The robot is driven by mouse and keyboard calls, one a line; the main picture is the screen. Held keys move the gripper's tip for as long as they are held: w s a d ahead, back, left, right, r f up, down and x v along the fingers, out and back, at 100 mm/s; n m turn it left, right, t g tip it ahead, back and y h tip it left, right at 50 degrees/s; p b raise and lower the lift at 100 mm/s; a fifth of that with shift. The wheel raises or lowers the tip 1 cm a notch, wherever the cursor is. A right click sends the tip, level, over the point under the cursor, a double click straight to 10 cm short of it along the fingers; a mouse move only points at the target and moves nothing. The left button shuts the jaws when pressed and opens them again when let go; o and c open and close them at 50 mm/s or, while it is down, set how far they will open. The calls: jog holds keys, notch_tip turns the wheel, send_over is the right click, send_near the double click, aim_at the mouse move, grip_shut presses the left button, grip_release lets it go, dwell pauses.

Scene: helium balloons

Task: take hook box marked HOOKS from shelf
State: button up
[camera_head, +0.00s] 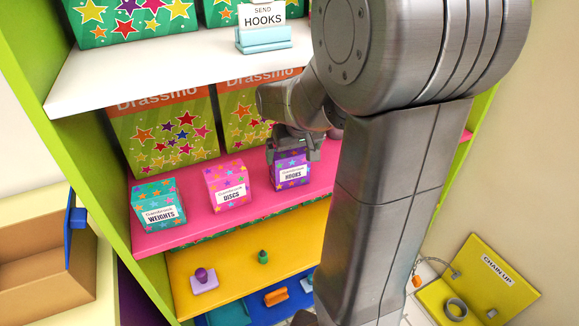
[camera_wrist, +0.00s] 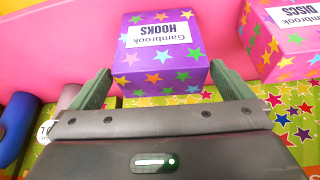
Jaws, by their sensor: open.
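The purple hook box (camera_head: 290,170), starred and labelled HOOKS, stands on the pink shelf (camera_head: 240,217) at the right of a row of boxes. My gripper (camera_head: 293,150) is at this box, its fingers by the upper part. In the wrist view the hook box (camera_wrist: 165,62) shows beyond my open gripper (camera_wrist: 158,88), roughly between the two green fingertips. Its label reads upside down there. I cannot tell whether either finger touches the box. My arm hides what stands to the right on the shelf.
The pink DISCS box (camera_head: 228,187) stands close left of the hook box, and the teal WEIGHTS box (camera_head: 158,208) is further left. Tall starred Drassmo boxes (camera_head: 170,133) stand behind. A white shelf (camera_head: 130,72) is above, with a SEND HOOKS sign (camera_head: 263,25).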

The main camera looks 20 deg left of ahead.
jog(key=shift+x, duration=3.1)
jog(key=c, duration=0.8)
